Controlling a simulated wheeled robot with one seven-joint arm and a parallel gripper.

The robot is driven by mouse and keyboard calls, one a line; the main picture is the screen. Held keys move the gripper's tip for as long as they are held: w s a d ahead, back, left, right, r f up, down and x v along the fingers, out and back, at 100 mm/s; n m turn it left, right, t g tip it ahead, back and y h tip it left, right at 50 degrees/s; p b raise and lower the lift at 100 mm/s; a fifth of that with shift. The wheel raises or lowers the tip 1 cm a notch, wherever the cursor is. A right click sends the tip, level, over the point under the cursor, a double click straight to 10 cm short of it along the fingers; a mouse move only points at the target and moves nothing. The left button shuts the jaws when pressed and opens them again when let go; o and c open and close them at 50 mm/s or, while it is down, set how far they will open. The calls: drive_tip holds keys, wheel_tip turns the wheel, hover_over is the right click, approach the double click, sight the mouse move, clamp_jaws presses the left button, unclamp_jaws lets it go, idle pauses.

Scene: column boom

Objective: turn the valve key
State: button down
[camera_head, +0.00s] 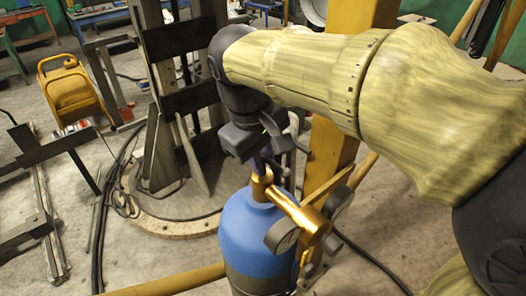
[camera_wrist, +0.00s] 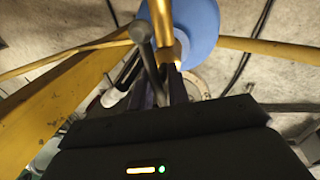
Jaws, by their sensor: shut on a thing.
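A blue gas cylinder (camera_head: 255,235) stands upright below my gripper, with a brass valve and regulator (camera_head: 298,212) on top. My gripper (camera_head: 259,163) points down at the top of the brass valve in the head view. In the wrist view my gripper (camera_wrist: 163,88) is shut on a grey bar with a rounded end, which looks like the valve key (camera_wrist: 142,32). The bar sticks out beyond the fingers, beside the brass and the blue cylinder (camera_wrist: 197,25). The key's lower end and its seat on the valve are hidden by the fingers.
Round gauges (camera_head: 281,236) stick out from the regulator close to my arm. A yellow post (camera_head: 332,150) stands right behind the cylinder. A yellow rail (camera_head: 180,281) runs at the front left. Black cables (camera_head: 98,225) lie on the floor at left.

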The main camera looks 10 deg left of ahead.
drive_tip(key=shift+m, duration=0.3)
drive_tip(key=c, duration=1.4)
unclamp_jaws()
drive_tip(key=s+r, duration=0.1)
drive_tip(key=r, duration=0.4)
drive_tip(key=a+r, duration=0.1)
drive_tip(key=r, duration=0.5)
drive_tip(key=s+a+r, duration=0.1)
drive_tip(key=r, duration=0.5)
drive_tip(key=shift+s+a+b, duration=0.15)
drive_tip(key=shift+s+b, duration=0.15)
